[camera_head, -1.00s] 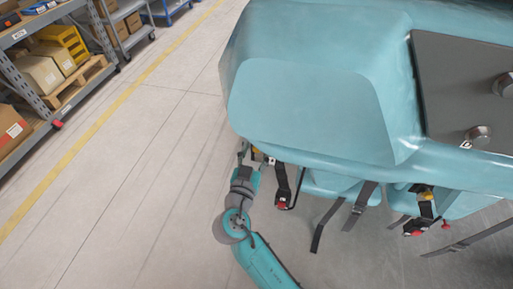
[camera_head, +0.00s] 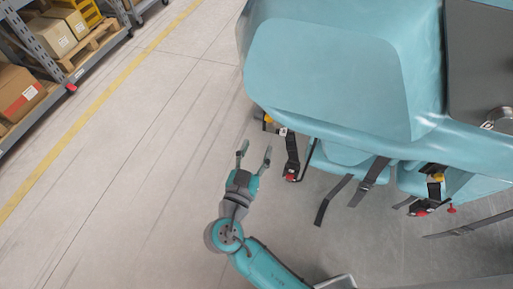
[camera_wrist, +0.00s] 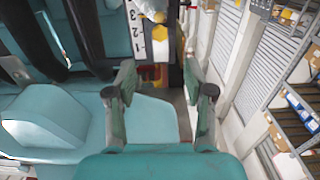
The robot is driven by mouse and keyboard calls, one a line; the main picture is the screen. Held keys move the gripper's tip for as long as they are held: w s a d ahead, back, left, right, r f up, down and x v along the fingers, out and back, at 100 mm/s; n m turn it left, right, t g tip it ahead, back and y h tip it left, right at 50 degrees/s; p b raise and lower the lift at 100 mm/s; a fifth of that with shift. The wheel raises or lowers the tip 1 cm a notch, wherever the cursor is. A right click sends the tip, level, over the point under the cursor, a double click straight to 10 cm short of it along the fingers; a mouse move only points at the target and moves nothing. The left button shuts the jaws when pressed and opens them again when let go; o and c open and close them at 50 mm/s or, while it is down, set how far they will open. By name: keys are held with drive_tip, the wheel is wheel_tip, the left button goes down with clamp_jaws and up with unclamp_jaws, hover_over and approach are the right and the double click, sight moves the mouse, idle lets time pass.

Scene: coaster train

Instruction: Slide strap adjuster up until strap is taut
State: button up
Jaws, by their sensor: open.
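The teal coaster car (camera_head: 330,75) has black straps hanging at its lower side. The nearest strap (camera_head: 292,148) ends in a red-tipped black fitting (camera_head: 291,177); I cannot tell which part is the adjuster. My gripper (camera_head: 254,150) is open and empty, just left of this strap and apart from it. In the wrist view my gripper's two fingers (camera_wrist: 160,80) are spread with nothing between them. Wide black straps or bars (camera_wrist: 87,28) show at the upper left there, beside a white numbered strip (camera_wrist: 134,28).
More loose straps (camera_head: 370,180) and another red-and-yellow fitting (camera_head: 435,188) hang farther right. Shelving with boxes (camera_head: 52,38) stands at the upper left, beyond a yellow floor line (camera_head: 85,115). The floor left of my gripper is clear.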

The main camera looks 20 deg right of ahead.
drive_tip(key=shift+f, duration=0.1)
drive_tip(key=s+d+f+n+g+y, duration=0.1)
drive_tip(key=s+d+f+n+y, duration=0.25)
drive_tip(key=s+f, duration=0.35)
drive_tip(key=s+d+f+n+y, duration=0.2)
drive_tip(key=s+f+n+y, duration=0.3)
drive_tip(key=s+f, duration=0.3)
drive_tip(key=s+r+y, duration=0.1)
drive_tip(key=s+r, duration=0.4)
drive_tip(key=s, duration=0.4)
drive_tip(key=s+d+r+m+t+y, duration=0.1)
drive_tip(key=s+r, duration=0.4)
drive_tip(key=s, duration=0.5)
drive_tip(key=shift+r, duration=0.4)
drive_tip(key=shift+d, duration=0.1)
